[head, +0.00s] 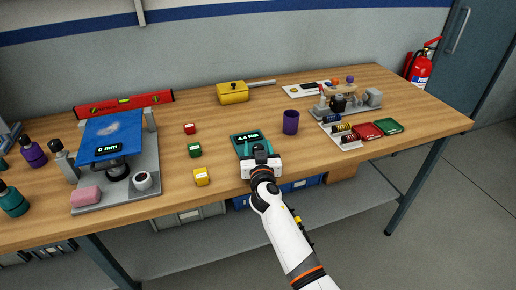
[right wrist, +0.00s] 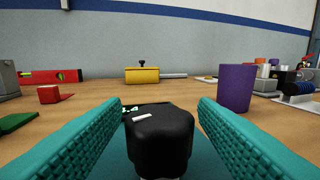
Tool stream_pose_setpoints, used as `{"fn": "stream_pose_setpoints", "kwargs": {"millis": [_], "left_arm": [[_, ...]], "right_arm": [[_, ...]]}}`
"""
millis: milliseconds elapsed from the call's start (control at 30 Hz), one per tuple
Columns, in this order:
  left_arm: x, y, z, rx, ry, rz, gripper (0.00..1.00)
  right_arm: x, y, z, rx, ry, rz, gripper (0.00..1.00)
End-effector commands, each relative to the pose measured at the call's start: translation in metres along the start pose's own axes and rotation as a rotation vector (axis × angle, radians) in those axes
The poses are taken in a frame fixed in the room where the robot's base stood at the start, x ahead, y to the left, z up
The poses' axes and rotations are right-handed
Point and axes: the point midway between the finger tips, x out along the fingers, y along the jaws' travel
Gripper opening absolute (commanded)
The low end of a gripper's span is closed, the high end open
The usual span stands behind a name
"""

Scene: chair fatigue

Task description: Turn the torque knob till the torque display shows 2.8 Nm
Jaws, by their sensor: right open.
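In the head view my right gripper (head: 260,154) is at the front of the teal torque unit and mostly covers the knob. The torque display (head: 247,137) shows small lit digits that look like 4.4 Nm. In the right wrist view the display is largely hidden behind the knob. My left gripper is not in view.
A purple cup (head: 291,122) stands close to the right of the torque unit. Red (head: 189,128), green (head: 194,150) and yellow (head: 201,176) blocks lie to the left. A yellow box (head: 233,93) is behind. A test rig (head: 117,160) reading 0 mm stands further left.

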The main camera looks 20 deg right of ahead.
Motion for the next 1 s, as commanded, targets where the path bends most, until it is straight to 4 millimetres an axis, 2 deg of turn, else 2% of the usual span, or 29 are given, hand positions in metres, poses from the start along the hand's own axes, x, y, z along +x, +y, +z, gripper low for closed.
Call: {"fn": "stream_pose_setpoints", "kwargs": {"millis": [133, 167, 400, 433, 767, 1000], "left_arm": [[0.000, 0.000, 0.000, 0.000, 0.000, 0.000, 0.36], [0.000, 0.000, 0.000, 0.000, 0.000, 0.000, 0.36], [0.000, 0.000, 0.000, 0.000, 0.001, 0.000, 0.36], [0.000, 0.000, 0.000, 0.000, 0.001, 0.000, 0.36], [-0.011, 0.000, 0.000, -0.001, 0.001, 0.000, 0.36], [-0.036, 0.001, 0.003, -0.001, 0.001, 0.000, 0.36]], "right_arm": [[0.000, 0.000, 0.000, 0.000, 0.000, 0.000, 0.54], [0.000, 0.000, 0.000, 0.000, 0.000, 0.000, 0.51], [0.000, 0.000, 0.000, 0.000, 0.000, 0.000, 0.11], [0.000, 0.000, 0.000, 0.000, 0.000, 0.000, 0.09], [0.000, -0.001, 0.003, -0.001, 0.001, 0.054, 0.09], [0.000, -0.002, 0.006, -0.005, 0.002, 0.209, 0.09]]}}
